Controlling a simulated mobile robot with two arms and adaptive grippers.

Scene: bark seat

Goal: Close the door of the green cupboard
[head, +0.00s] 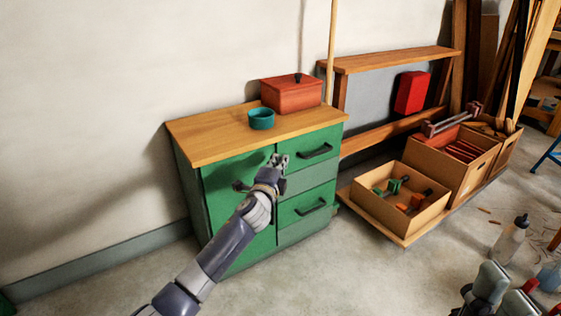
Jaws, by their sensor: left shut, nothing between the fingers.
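The green cupboard (306,188) stands against the wall under a wooden top. Its door (225,180) is on the left half of the front and looks flush or nearly flush; I cannot tell if a small gap is left. A dark handle (240,186) shows on the door, partly beside my arm. My left gripper (281,160) is shut and empty, in front of the door's right edge near the upper drawer. I cannot tell if it touches the front. My left forearm hides the lower middle of the door.
A teal bowl (261,119) and a red box (291,94) stand on the cupboard top. To the right, open cardboard boxes (389,222) sit on a low board. A bottle (510,238) stands on the floor at right. The floor before the cupboard is clear.

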